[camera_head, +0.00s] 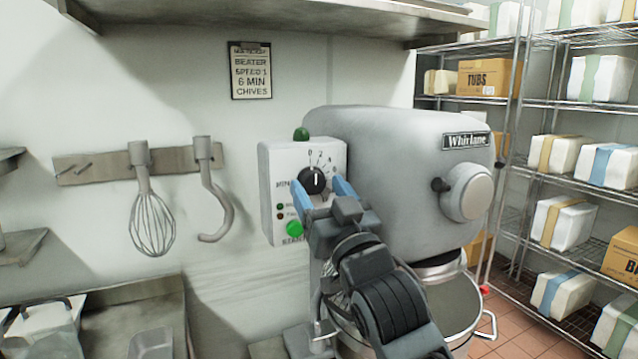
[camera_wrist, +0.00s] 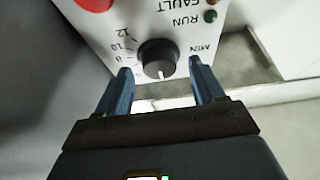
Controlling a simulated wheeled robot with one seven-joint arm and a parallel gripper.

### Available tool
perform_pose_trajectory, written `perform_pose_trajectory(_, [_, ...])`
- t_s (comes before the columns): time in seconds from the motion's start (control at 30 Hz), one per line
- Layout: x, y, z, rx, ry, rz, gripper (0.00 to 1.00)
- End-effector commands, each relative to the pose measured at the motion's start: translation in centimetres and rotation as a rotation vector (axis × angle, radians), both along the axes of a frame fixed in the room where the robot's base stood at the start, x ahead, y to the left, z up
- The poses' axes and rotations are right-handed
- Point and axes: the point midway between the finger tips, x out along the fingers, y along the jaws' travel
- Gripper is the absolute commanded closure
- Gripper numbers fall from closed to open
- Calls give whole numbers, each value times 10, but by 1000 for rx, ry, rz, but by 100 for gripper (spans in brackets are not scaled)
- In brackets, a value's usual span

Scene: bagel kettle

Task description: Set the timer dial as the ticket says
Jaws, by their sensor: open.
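The ticket (camera_head: 251,75) on the wall reads "BEATER, SPEED 1, 6 MIN, CHIVES"; its top line is partly covered by the clip. The timer dial (camera_head: 313,180) is a black knob with a white pointer on the mixer's white control panel (camera_head: 275,165). The pointer points roughly upward, near the low numbers 0 and 2; the exact mark is hard to tell. In the wrist view the dial (camera_wrist: 157,60) appears upside down, its pointer downward, with 8, 10 and 12 at left. My gripper (camera_head: 322,188) is open, its blue fingers apart on either side of the dial.
A green START button (camera_head: 294,228) and small RUN and FAULT lamps (camera_wrist: 211,15) share the panel. The grey mixer body (camera_head: 400,170) stands right of it, bowl below. A whisk (camera_head: 152,215) and a dough hook (camera_head: 216,200) hang left. Shelves with boxes stand right.

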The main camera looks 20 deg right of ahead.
Motion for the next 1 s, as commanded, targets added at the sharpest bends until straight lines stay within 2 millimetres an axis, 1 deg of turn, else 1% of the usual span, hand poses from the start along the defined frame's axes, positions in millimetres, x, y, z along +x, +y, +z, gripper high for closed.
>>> perform_pose_trajectory(0.13, [5, 0, 3, 0, -1, 1, 32])
perform_pose_trajectory(0.37, [6, 0, 2, 1, -1, 0, 33])
perform_pose_trajectory(0.9, [5, 0, 2, 0, 0, 0, 84])
perform_pose_trajectory(0.93, [5, 0, 2, 0, 0, 0, 87])
perform_pose_trajectory(1.0, [5, 0, 2, 1, 0, 0, 87])
